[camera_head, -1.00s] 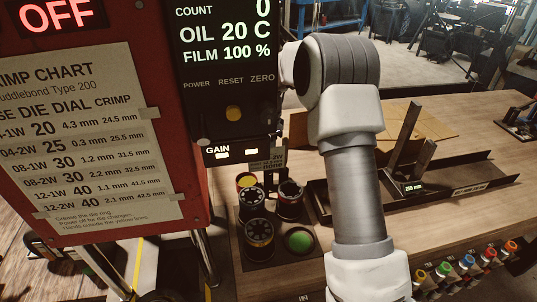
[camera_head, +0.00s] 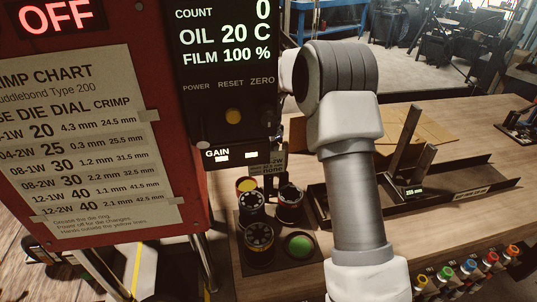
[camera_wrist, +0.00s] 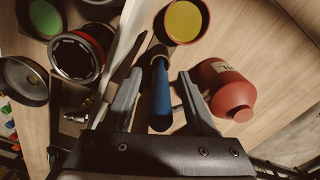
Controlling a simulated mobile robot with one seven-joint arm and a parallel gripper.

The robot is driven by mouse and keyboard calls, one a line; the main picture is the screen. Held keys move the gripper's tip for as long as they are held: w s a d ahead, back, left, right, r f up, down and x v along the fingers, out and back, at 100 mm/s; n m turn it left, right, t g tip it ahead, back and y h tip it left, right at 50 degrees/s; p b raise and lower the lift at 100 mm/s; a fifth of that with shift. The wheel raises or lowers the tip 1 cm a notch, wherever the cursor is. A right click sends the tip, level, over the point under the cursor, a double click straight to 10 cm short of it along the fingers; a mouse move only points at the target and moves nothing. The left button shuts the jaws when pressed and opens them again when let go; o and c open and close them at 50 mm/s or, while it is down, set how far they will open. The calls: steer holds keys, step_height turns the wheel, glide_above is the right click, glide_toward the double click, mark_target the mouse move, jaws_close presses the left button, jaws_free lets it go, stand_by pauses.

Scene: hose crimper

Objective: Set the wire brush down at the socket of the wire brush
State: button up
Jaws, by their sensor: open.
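A blue handle (camera_wrist: 160,95) with a dark upper end shows in the wrist view, and I take it for the wire brush. Its bristles are not clearly visible. My gripper (camera_wrist: 159,76) is open, with one finger on each side of the handle and a gap on both sides. I cannot tell whether the handle stands in a socket or rests on a surface; no socket is clearly seen. In the head view my arm and the red crimper hide the gripper and the brush.
A red bottle (camera_wrist: 232,92) stands close to the right finger. A yellow-topped cup (camera_wrist: 183,22) is beyond the handle. A die (camera_wrist: 76,58) and a green disc (camera_wrist: 45,18) lie left. The head view shows an angled stop (camera_head: 404,140) in a dark tray at right.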

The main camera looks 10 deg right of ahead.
step_height(320, 180, up, 17)
steer(key=shift+r, duration=0.2)
stand_by(0.3)
